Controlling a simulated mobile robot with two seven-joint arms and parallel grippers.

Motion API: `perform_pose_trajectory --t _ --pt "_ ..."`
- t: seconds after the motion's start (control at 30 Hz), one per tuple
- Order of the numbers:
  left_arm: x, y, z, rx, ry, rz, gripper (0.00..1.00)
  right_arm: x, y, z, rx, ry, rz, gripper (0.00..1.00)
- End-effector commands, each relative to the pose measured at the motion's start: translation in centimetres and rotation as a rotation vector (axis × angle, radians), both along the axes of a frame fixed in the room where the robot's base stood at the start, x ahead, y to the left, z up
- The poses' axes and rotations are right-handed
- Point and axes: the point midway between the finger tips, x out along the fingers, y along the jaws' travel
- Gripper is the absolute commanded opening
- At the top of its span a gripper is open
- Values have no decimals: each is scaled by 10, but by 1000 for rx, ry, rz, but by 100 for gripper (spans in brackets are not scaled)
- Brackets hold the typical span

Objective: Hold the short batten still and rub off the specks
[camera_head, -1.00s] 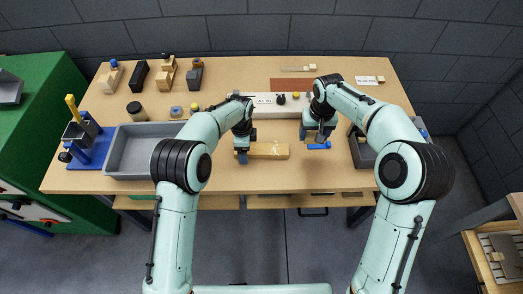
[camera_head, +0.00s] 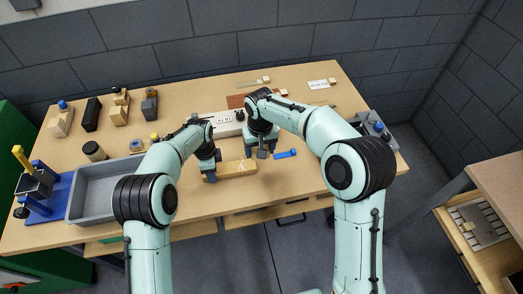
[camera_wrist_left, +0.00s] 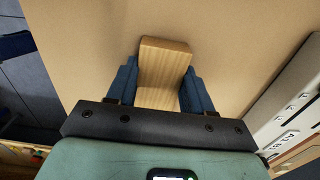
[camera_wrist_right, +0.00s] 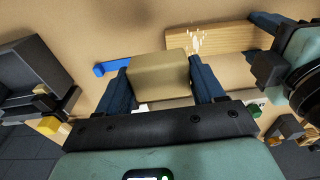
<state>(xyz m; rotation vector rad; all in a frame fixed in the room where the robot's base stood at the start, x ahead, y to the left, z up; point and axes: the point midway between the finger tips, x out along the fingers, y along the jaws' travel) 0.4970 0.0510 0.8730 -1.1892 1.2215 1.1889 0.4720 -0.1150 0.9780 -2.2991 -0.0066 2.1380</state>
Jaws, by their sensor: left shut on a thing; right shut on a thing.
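The short batten (camera_head: 238,168) is a pale wooden bar lying near the table's front edge. My left gripper (camera_head: 209,177) is shut on its left end; the left wrist view shows the wood (camera_wrist_left: 163,70) between both fingers. In the right wrist view, pale specks (camera_wrist_right: 196,41) show on the batten (camera_wrist_right: 228,38), at the end away from my left gripper. My right gripper (camera_head: 264,153) is shut on a tan block (camera_wrist_right: 160,70), just right of the batten. The block looks apart from the specks; its height above the table is unclear.
A small blue bar (camera_head: 285,154) lies right of my right gripper. A grey tray (camera_head: 72,205) and a blue-based device (camera_head: 48,195) stand at the left. A white panel (camera_head: 226,123) stands behind the batten. Blocks and jars line the back left.

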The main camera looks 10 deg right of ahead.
Motion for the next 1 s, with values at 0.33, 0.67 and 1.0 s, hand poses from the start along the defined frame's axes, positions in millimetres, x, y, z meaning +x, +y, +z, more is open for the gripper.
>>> perform_pose_trajectory --t 0.33,0.67,1.0 --pt "0 0 0 0 0 0 45 -17 61 2 -5 -1 -2 37" --pt "0 0 0 0 0 0 45 -17 61 -22 -4 1 -1 37" --pt "0 0 0 0 0 0 45 -17 60 -52 -6 0 -1 37"
